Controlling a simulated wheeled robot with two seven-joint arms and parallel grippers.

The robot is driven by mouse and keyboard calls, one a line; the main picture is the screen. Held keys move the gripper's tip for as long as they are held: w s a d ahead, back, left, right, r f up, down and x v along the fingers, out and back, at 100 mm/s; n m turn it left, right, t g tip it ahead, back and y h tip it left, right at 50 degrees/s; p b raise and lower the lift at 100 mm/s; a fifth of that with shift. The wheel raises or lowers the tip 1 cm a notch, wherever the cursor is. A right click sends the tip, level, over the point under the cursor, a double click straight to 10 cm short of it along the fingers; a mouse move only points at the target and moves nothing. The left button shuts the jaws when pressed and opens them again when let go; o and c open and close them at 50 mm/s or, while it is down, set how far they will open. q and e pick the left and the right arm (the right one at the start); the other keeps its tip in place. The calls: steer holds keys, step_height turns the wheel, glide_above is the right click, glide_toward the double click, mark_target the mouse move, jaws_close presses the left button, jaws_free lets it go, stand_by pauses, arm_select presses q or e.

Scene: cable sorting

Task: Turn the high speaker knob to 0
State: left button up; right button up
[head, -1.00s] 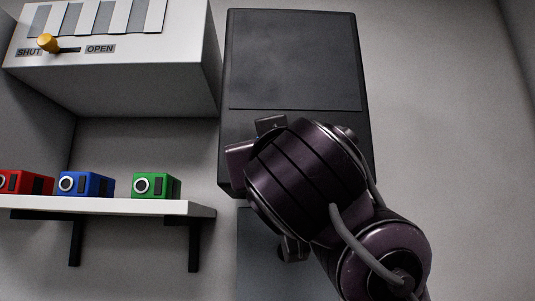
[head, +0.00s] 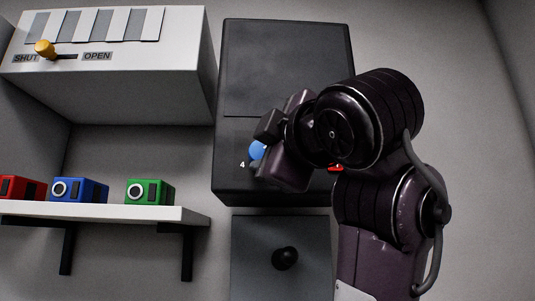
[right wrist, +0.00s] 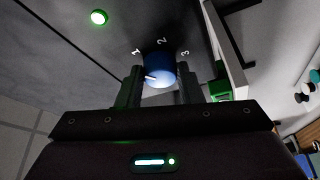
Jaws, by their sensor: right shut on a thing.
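The high speaker (head: 285,65) is a dark box on the wall in the head view. Its blue knob (head: 256,151) shows low on its front, beside a white 4 and partly hidden by my right gripper (head: 262,149). In the right wrist view the blue knob (right wrist: 159,71) sits between the two fingers of my right gripper (right wrist: 160,82), which is shut on it. The digits 1, 2 and 3 show around the knob. A pale mark on the knob lies toward the left finger. The 0 is not visible. My left gripper is not in view.
A grey box (head: 250,245) with a black knob (head: 285,258) is below the speaker. A shelf (head: 120,212) at left holds red, blue and green blocks. Above it is a white unit with a yellow lever (head: 45,48). A green light (right wrist: 98,17) glows in the wrist view.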

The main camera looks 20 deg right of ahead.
steer(key=shift+r+n+g+h+b, duration=0.2)
steer(key=shift+n+g+b, duration=0.65)
steer(key=shift+n, duration=1.45)
steer(key=shift+r+n+g+h+b, duration=0.15)
steer(key=shift+n+g+b, duration=0.65)
steer(key=shift+n, duration=1.5)
steer(key=shift+g, duration=0.35)
steer(key=o, duration=1)
steer(key=shift+r+p, duration=0.1)
steer(key=shift+p, duration=0.2)
